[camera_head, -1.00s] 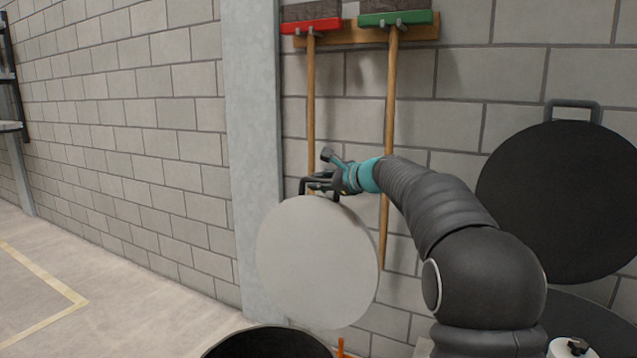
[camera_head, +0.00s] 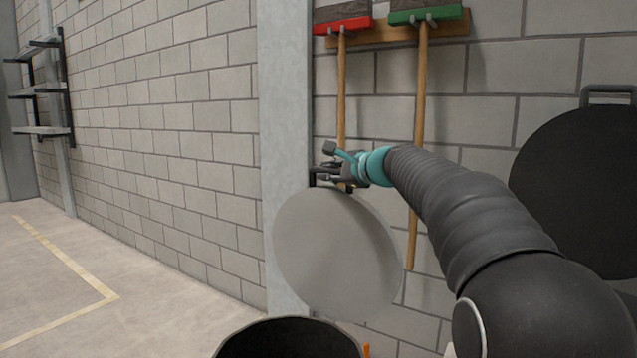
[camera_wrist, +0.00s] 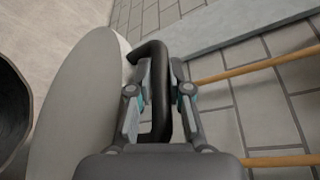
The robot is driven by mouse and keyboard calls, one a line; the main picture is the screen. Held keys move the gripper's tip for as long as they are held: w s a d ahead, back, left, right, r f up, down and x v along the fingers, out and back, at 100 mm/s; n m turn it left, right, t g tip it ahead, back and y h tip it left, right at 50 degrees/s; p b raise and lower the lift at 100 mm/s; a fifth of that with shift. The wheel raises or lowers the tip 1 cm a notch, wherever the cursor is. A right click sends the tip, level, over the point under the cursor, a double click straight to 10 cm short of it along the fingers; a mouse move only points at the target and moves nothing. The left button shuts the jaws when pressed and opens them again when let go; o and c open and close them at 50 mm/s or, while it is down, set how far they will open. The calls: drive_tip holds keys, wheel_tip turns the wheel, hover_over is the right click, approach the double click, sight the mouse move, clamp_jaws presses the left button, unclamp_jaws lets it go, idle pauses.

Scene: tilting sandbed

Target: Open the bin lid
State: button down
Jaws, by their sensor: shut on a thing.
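The bin lid (camera_head: 335,255) is a round light-grey disc, raised and standing steeply above the back of the open bin (camera_head: 290,340). The bin has a dark interior and is cut off by the bottom edge. My gripper (camera_head: 328,176) is at the lid's top edge, shut on the lid's black handle. In the wrist view the lid (camera_wrist: 80,105) shows nearly edge-on to the left of my gripper (camera_wrist: 158,75). The black handle (camera_wrist: 162,120) passes between the fingers. The dark bin (camera_wrist: 12,110) shows at the far left. The lid's hinge is not clearly visible.
Two brooms with red (camera_head: 343,26) and green (camera_head: 425,14) heads hang on the block wall behind the lid. A grey pillar (camera_head: 285,120) stands left of them. A large black round lid (camera_head: 580,190) stands at right. The floor at left (camera_head: 50,260) is clear.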

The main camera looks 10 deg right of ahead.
drive_tip(key=shift+d, duration=0.1)
drive_tip(key=c, duration=1.4)
unclamp_jaws()
drive_tip(key=shift+o, duration=0.2)
drive_tip(key=v, duration=1.2)
